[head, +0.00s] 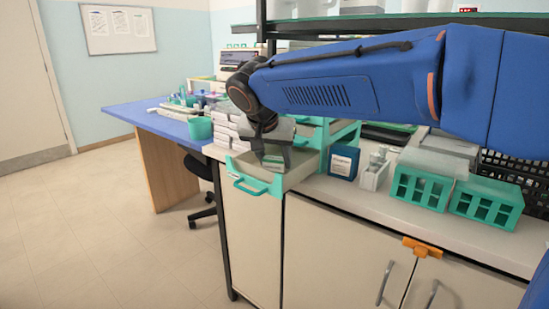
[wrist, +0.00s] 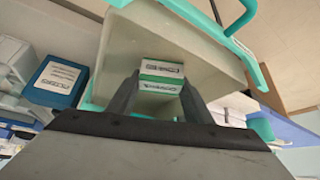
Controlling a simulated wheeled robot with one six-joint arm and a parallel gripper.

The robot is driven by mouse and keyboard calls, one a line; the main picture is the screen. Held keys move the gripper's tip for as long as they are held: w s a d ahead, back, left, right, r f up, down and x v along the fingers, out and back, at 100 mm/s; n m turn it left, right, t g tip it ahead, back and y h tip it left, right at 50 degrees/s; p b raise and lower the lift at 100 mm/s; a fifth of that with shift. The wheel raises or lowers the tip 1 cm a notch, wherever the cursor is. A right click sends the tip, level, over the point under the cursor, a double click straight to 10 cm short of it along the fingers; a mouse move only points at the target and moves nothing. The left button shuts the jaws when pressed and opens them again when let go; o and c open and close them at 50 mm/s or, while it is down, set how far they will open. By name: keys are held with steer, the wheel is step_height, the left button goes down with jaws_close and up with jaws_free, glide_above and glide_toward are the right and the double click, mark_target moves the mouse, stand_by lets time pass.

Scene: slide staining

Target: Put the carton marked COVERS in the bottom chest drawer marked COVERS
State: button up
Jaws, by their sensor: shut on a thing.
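My gripper (head: 268,143) points down over the open chest drawer (head: 263,187), a pale tray with a teal front and handle. The gripper is shut on the carton marked COVERS (wrist: 162,69), a small white box with green bands. The carton sits between the two fingers in the wrist view and shows as a small green and white patch (head: 273,160) in the head view. It is within the drawer's outline; I cannot tell whether it touches the floor. The drawer (wrist: 205,62) also fills the wrist view's middle. Its front label is too small to read.
A dark blue box (head: 343,162) stands on the counter right of the drawer, with a white holder (head: 374,173) and teal racks (head: 421,188) further right. Grey-white stacked boxes (head: 233,128) are behind the gripper. A blue-topped desk (head: 150,118) is at left.

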steer(key=shift+f, duration=0.2)
steer(key=o, duration=1.2)
